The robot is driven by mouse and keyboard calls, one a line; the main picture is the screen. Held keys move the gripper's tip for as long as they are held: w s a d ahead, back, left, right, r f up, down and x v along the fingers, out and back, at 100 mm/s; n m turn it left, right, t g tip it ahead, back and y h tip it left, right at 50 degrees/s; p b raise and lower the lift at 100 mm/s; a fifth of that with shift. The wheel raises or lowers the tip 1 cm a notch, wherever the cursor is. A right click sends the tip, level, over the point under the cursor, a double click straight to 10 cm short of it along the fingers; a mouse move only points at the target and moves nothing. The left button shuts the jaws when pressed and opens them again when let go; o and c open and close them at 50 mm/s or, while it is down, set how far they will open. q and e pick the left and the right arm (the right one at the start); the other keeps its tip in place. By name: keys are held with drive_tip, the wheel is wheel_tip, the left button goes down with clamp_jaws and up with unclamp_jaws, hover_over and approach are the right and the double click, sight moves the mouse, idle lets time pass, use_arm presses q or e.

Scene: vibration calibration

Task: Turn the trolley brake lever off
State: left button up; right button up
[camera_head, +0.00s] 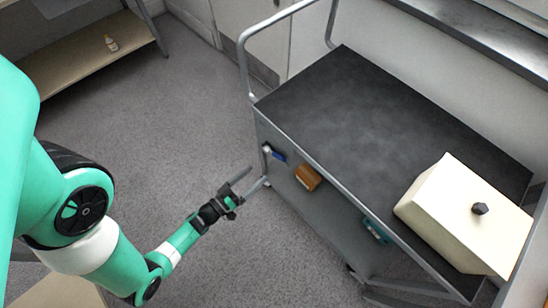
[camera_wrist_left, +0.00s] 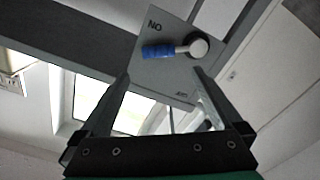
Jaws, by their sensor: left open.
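The brake lever has a blue grip (camera_wrist_left: 158,51) and a round pale pivot (camera_wrist_left: 199,48). It is mounted on a grey plate (camera_wrist_left: 168,80) on the trolley. In the left wrist view the grip points left, close to a label with the letters O and N; a second, smaller label is too blurred to read. The blue grip also shows in the head view (camera_head: 277,154), on the trolley's near side. My left gripper (camera_head: 252,179) is open and empty, just left of the lever. In the left wrist view its fingers (camera_wrist_left: 162,76) point toward the lever, apart from it.
The trolley (camera_head: 350,110) has a dark top and a pale box (camera_head: 455,215) with a black knob on it. Open floor lies left.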

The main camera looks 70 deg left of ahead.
sight(277, 158)
use_arm(q)
drive_tip(key=b+x, duration=0.1)
drive_tip(key=x, duration=0.3)
drive_tip(key=b+x, duration=0.2)
drive_tip(key=x, duration=0.3)
drive_tip(key=shift+w+d+f, duration=0.1)
drive_tip(key=shift+w+f, duration=0.05)
drive_tip(key=shift+w, duration=0.2)
clamp_jaws()
